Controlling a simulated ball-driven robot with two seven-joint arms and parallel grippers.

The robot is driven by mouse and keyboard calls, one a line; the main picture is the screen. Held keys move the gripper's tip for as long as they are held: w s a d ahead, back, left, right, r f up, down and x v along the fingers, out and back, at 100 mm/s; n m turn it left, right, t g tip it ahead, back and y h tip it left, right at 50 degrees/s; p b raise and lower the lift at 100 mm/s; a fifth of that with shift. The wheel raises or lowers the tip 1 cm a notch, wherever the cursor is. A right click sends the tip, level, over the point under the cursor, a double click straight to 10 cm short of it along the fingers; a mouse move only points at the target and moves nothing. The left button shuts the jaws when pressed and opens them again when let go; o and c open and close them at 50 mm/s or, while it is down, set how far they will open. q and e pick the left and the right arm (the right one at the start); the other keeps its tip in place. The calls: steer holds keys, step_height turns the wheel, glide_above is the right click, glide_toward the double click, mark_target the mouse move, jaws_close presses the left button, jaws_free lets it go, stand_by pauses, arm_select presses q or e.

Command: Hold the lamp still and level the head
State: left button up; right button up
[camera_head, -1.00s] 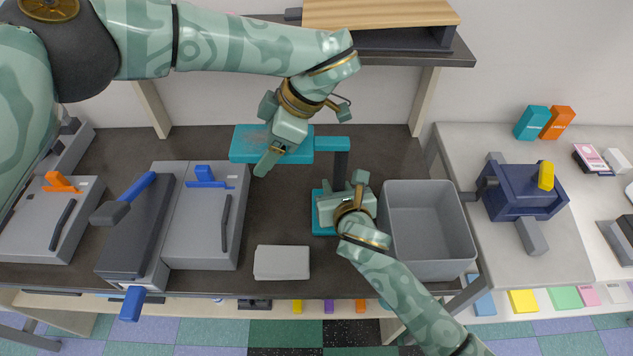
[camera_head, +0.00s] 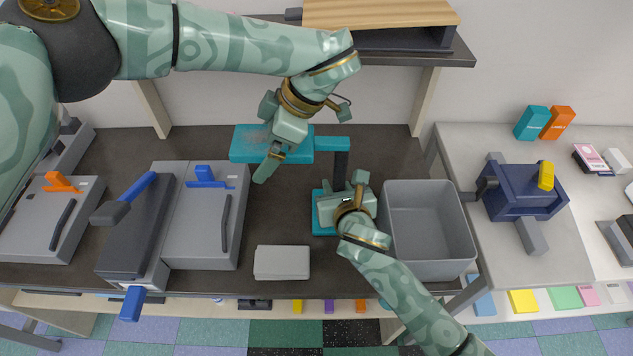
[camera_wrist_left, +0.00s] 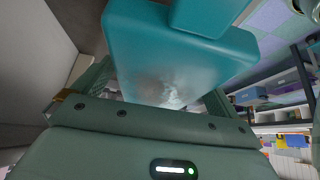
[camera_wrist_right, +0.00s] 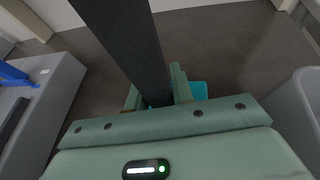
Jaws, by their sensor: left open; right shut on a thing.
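The lamp has a teal head (camera_head: 243,146), a dark upright post (camera_head: 341,165) and a teal base (camera_head: 323,222). The head reaches out to the left from the top of the post. My right gripper (camera_head: 350,188) is shut on the post, low above the base; the right wrist view shows the post (camera_wrist_right: 125,45) between its fingers. My left gripper (camera_head: 264,172) is open at the lamp head. In the left wrist view the head (camera_wrist_left: 170,55) lies above and between the fingers, filling the upper middle. I cannot tell whether the fingers touch it.
A grey bin (camera_head: 430,268) stands just right of the lamp base. A light grey block (camera_head: 281,263) lies in front on the dark bench. Grey machines with blue handles (camera_head: 207,225) stand on the left. A wooden-topped shelf (camera_head: 380,14) overhangs at the back.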

arm_select(q)
steer(key=shift+d, duration=0.1)
arm_select(e)
steer(key=shift+f, duration=0.2)
arm_select(q)
steer(key=shift+v, duration=4.45)
steer(key=shift+r, duration=0.1)
steer(key=v, duration=0.7)
steer(key=shift+r, duration=0.15)
arm_select(e)
steer(key=o, duration=1.1)
steer(key=shift+c, duration=0.2)
arm_select(q)
steer(key=shift+d, duration=0.1)
arm_select(e)
steer(key=shift+r, duration=0.1)
